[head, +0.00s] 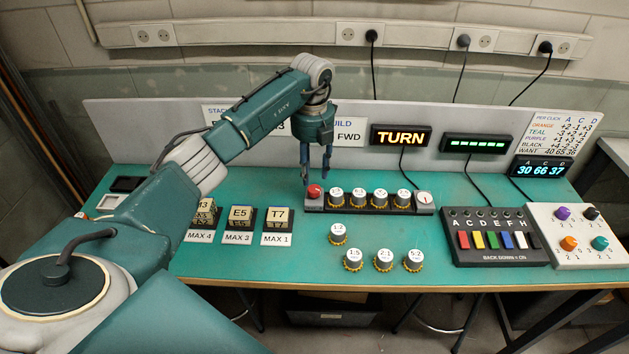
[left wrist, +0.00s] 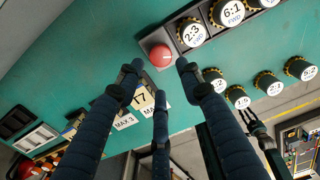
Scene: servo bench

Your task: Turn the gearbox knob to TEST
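The gearbox (head: 320,206) is a dark strip along the middle of the teal bench. A red round knob (head: 314,190) sits at its left end, followed by several white-topped round gears and a pale dial (head: 424,197) at the right end. The red knob also shows in the left wrist view (left wrist: 161,56). My left gripper (head: 318,178) points down just above the red knob. Its fingers (left wrist: 158,75) are spread apart with nothing between them; contact with the knob cannot be made out. No TEST marking is readable.
Several loose gears (head: 384,260) stand in front of the gearbox. Labelled blocks (head: 276,218) stand to its left. A switch box (head: 494,238) and a white knob panel (head: 577,237) are at the right. A lit TURN sign (head: 401,137) stands behind.

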